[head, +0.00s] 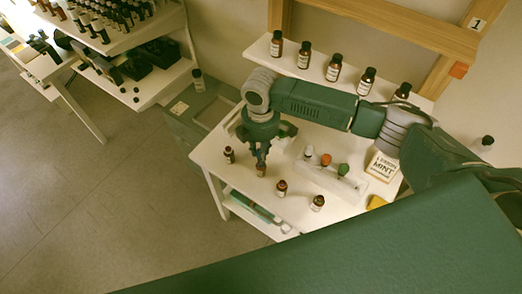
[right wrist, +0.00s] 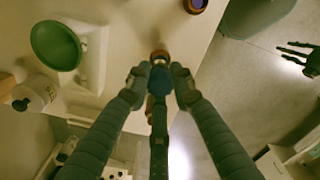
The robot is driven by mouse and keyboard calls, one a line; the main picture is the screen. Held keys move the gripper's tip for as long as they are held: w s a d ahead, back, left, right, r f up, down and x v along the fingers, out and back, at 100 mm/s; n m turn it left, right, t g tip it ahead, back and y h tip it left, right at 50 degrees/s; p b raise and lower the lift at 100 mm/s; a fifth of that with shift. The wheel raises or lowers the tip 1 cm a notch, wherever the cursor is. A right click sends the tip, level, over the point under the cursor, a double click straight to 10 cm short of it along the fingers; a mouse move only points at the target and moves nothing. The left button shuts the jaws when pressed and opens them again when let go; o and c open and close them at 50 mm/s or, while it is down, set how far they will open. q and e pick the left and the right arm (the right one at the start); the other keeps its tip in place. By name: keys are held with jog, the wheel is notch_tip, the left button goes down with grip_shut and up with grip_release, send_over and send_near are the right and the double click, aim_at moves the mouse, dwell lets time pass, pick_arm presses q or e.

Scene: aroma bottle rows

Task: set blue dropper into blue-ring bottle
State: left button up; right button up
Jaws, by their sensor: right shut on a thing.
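My right gripper (head: 262,158) is shut on the blue dropper (right wrist: 160,80), seen between its fingers in the right wrist view. In the head view it points down right above a small brown bottle (head: 261,171). An orange-brown rim (right wrist: 160,54) shows just beyond the dropper in the wrist view. I cannot tell how deep the dropper sits, and the bottle's ring colour is hidden. Other small bottles stand on the table: one left (head: 229,154), two to the front right (head: 282,188) (head: 318,202). My left gripper (right wrist: 294,54) shows at the right wrist view's edge, fingers apart.
A white dropper tray (head: 318,176) holds white (head: 309,151), red-orange (head: 326,159) and green (head: 343,169) droppers. Several labelled bottles (head: 334,68) line the wall shelf behind. The white table's (head: 212,160) left edge is close to my gripper.

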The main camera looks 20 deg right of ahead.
jog(key=shift+f+b, duration=0.5)
jog(key=shift+f, duration=0.7)
jog(key=o, duration=0.8)
jog(key=shift+c, duration=0.2)
jog(key=shift+r, duration=0.1)
notch_tip(320, 180, up, 5)
jog(key=p, duration=0.5)
jog(key=shift+r, duration=0.9)
